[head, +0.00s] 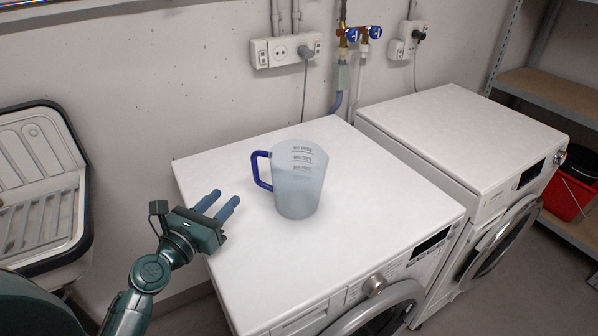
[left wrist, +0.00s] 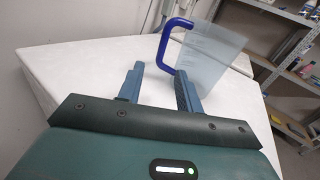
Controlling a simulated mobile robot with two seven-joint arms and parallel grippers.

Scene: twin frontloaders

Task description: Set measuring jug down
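The measuring jug (head: 300,182) is translucent pale blue with dark scale marks and a dark blue handle (head: 260,170) on its left side. It stands upright on the white top of the left washing machine (head: 350,232). My left gripper (head: 219,203) is to the left of the jug, open and empty, its fingers pointing towards the handle side and apart from it. In the left wrist view the jug (left wrist: 211,58) and its handle show beyond the two spread fingers (left wrist: 158,80). My right gripper is not in view.
A second washing machine (head: 465,132) stands to the right with a bare top. A sink (head: 40,180) is at the left. Sockets, pipes and taps (head: 352,36) are on the wall behind. Shelves (head: 550,92) and a red bucket (head: 567,196) are at the right. The top around the jug is clear.

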